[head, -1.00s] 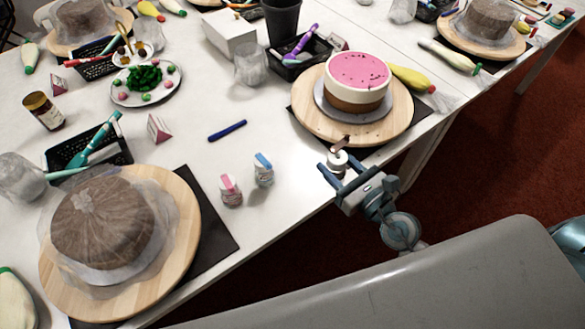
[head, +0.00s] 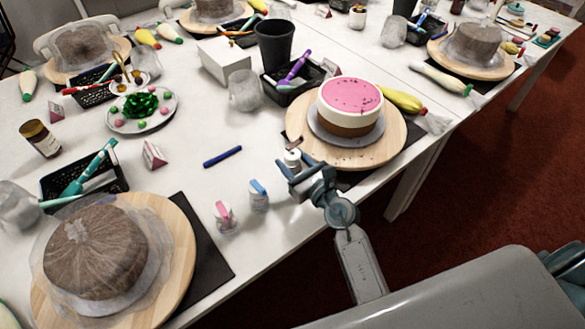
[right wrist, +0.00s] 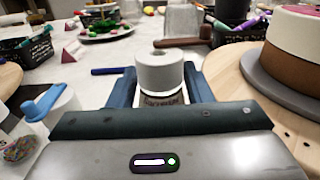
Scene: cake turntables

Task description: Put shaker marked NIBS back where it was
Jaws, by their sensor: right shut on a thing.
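My right gripper (head: 290,177) is shut on a small white shaker (head: 293,157) with a brown flip piece on its top, near the table's front edge. The shaker is upright or nearly so; I cannot tell whether its base touches the table. In the right wrist view the white top of the shaker (right wrist: 160,73) shows between the fingers (right wrist: 160,88). Its label is mostly hidden and I cannot read it. A blue-topped shaker (head: 259,195) and a pink-topped shaker (head: 224,217) stand left of the gripper. My left gripper is not in view.
A wooden turntable (head: 376,157) with a pink-topped cake (head: 350,97) is just right of the gripper. A blue pen (head: 222,157) lies to the left. A wrapped cake (head: 95,250) stands at front left on another turntable. Bare white table lies between pen and shakers.

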